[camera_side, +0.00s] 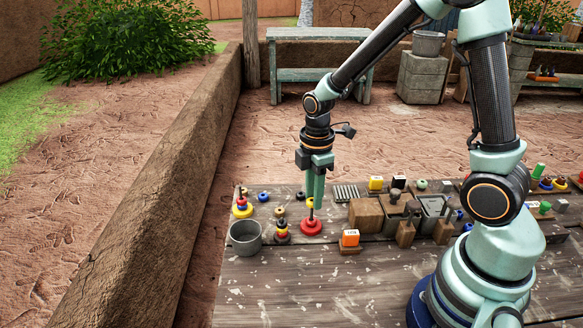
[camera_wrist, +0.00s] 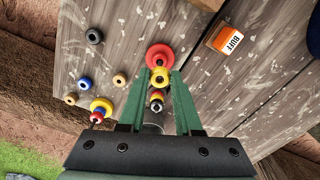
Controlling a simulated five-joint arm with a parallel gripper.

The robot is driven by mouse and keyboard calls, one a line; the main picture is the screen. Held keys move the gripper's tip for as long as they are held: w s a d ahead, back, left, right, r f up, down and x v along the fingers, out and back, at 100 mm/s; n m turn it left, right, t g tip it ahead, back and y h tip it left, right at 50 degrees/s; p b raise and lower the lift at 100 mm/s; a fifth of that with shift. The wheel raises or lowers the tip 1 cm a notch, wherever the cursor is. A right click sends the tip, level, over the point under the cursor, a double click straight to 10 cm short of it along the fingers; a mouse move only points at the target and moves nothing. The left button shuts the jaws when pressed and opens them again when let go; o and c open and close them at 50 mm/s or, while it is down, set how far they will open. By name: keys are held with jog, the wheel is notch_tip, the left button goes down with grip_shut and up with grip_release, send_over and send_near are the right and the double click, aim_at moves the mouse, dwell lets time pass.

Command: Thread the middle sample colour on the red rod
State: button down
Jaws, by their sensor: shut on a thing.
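My gripper (camera_side: 312,198) points down at the left part of the table, shut on a yellow ring (camera_wrist: 160,76). The ring also shows between the fingertips in the side view (camera_side: 310,203). In the wrist view the red base (camera_wrist: 159,54) shows just beyond the ring. I cannot tell whether the ring is around the post's tip. Which is the sample is unclear.
A grey cup (camera_side: 245,239) stands at the table's left edge. Loose blue (camera_wrist: 84,83), black (camera_wrist: 93,36) and tan (camera_wrist: 119,80) rings lie nearby. An orange-topped block marked BUFF (camera_wrist: 227,39) and wooden blocks (camera_side: 365,216) stand right of the red stand. The front table is clear.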

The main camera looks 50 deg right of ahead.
jog(key=shift+f, duration=0.55)
dwell(0.5)
jog(key=c, duration=0.5)
grip_release()
jog(key=o, duration=0.5)
jog(key=shift+c, duration=0.2)
jog(key=shift+r, duration=0.1)
jog(key=shift+r, duration=3.45)
